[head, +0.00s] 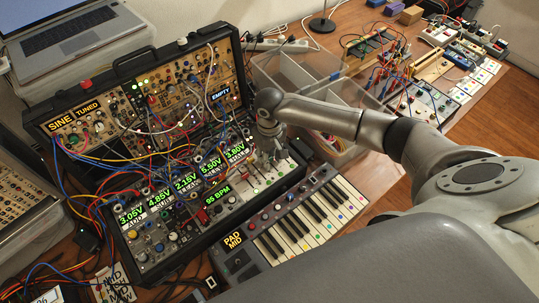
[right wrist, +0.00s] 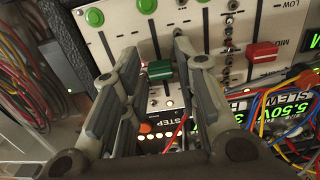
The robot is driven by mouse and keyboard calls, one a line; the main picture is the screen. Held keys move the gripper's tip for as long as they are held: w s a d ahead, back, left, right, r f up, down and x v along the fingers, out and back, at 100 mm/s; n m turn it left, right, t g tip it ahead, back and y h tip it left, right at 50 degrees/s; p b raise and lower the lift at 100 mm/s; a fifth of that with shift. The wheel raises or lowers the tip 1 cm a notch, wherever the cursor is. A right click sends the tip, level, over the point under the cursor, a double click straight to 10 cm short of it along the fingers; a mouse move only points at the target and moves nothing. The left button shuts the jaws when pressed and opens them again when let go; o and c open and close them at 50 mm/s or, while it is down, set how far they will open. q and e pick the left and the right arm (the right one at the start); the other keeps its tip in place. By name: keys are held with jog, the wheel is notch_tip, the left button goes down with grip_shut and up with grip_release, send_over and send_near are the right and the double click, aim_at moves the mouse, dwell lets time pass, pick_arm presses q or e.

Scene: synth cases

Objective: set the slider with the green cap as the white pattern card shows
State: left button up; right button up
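The slider with the green cap (right wrist: 160,70) sits on a pale panel in the right wrist view. My right gripper (right wrist: 157,48) is open around it, one finger on each side, with gaps visible between fingers and cap. In the head view my right gripper (head: 272,150) is over the right end of the lower synth case and hides the cap. A white card with black lettering (head: 114,286) lies at the lower left, partly under cables; "MID" and "LOW" seem to be among its words, but I cannot read it all clearly. My left gripper is not in view.
Patch cables (head: 110,190) crowd the case's left side. A small keyboard (head: 305,222) stands in front, and a clear divided bin (head: 300,80) stands behind the arm.

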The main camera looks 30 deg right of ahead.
aim_at(270, 159)
notch_tip(270, 159, up, 12)
dwell(0.5)
jog(key=shift+s, duration=0.1)
dwell(0.4)
